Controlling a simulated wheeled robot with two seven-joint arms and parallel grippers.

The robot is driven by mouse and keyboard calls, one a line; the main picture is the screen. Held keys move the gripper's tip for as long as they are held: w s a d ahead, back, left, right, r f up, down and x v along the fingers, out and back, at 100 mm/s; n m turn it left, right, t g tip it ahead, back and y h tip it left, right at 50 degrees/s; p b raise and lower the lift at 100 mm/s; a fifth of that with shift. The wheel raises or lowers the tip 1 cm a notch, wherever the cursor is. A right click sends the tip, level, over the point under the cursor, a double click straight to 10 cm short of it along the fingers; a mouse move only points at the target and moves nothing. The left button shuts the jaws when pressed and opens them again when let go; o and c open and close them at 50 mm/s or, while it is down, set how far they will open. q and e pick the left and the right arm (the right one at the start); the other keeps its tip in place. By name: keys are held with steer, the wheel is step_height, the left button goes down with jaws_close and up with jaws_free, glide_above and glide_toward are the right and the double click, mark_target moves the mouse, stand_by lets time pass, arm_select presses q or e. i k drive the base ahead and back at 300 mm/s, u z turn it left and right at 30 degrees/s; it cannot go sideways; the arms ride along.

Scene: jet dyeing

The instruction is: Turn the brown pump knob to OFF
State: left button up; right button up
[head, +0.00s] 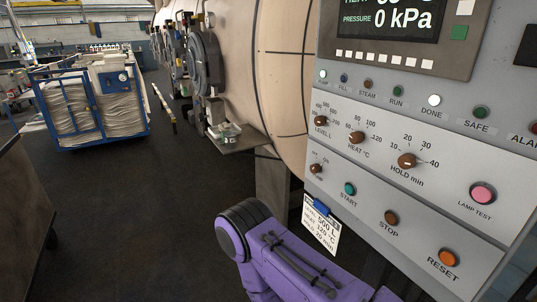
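The control panel (440,185) fills the right side of the head view. A small brown knob (316,169) sits at the left end of its lower row, left of the green START button (350,189). Two tiny labels stand above this knob. They are too small to read surely, and I cannot tell which way its pointer is set. Three larger brown knobs, LEVEL (321,121), HEAT (357,138) and HOLD (407,161), are in the row above. A purple arm link of mine shows below the panel. Neither gripper is in view.
A tag (320,222) hangs under the panel's lower left edge. The STOP (391,218), RESET (447,258) and pink LAMP TEST (482,194) buttons are close by. A large vessel (270,75) stands behind. A blue cart (90,100) is at left; dark floor lies between.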

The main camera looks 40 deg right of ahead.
mark_target(314, 169)
steer(key=i, duration=0.9)
steer(key=z, duration=2.7)
